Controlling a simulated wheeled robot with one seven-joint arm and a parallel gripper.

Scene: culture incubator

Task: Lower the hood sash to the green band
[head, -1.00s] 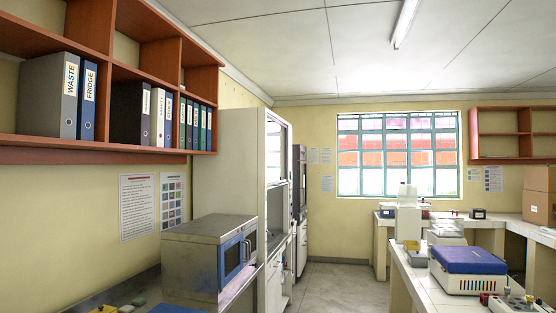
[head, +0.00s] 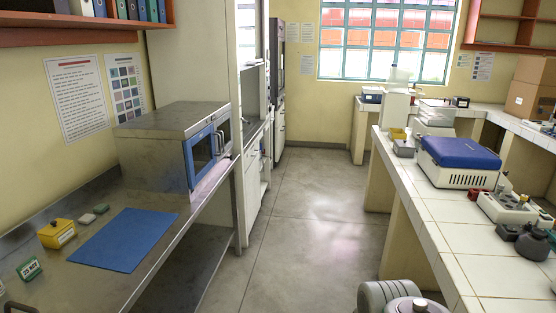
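A tall white hood cabinet (head: 192,62) stands beyond the steel bench on the left, seen from its side. Its front faces the aisle and shows only edge-on, with a glass sash pane (head: 248,45) high up and a dark opening below. A second tall grey unit (head: 277,62) stands behind it, and I cannot tell for certain which is the task's hood. No green band can be made out.
The steel bench at left holds an incubator-like box (head: 165,150), a blue mat (head: 125,240) and a yellow box (head: 57,233). A tiled counter (head: 455,235) with a blue-lidded device (head: 459,153) runs along the right. The grey floor aisle (head: 300,215) between is clear.

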